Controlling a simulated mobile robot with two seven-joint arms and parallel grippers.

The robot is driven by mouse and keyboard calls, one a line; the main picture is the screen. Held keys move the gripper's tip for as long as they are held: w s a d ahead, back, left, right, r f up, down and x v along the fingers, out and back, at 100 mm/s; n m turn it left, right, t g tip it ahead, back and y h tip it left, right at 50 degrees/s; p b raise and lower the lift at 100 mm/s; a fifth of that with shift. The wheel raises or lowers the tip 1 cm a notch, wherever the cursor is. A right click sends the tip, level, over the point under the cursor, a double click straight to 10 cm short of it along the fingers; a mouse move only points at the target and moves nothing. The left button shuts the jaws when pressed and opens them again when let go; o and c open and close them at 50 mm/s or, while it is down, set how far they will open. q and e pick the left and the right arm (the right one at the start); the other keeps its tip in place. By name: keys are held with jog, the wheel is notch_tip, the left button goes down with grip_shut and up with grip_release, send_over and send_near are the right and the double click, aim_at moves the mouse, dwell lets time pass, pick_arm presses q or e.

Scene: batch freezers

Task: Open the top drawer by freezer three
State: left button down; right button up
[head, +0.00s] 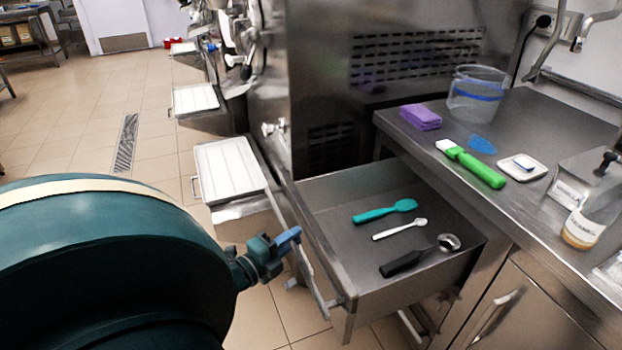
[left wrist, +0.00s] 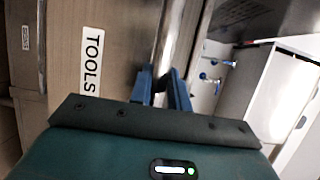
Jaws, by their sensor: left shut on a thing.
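The top drawer (head: 345,200) is a steel drawer under the counter, pulled well out. Inside lie a teal spatula (head: 385,212), a small white spoon (head: 398,229) and a black-handled scoop (head: 410,262). My left gripper (head: 290,238) is at the drawer's front. In the left wrist view its blue fingers (left wrist: 164,88) are shut on the drawer's bar handle (left wrist: 163,42), beside a front labelled TOOLS (left wrist: 92,60). The exact contact is partly hidden in the head view. My right gripper does not show.
The steel counter (head: 545,130) holds a purple cloth (head: 421,117), a clear tub (head: 477,95), a green-handled tool (head: 475,166) and a white dish (head: 522,168). A steel freezer (head: 345,90) stands behind the drawer. Tiled floor (head: 75,130) is open at the left.

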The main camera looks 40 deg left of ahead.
pick_arm(q)
jog(key=shift+s+a+p, duration=0.1)
jog(key=shift+s+a, duration=0.25)
jog(key=shift+s, duration=0.5)
jog(key=shift+s+a+p, duration=0.1)
jog(key=shift+s+a, duration=0.25)
jog(key=shift+s, duration=0.5)
jog(key=shift+s+a+p, duration=0.1)
jog(key=shift+s+a, duration=0.25)
jog(key=shift+s, duration=0.5)
jog(key=c, duration=1.3)
grip_release()
jog(key=s, duration=1.3)
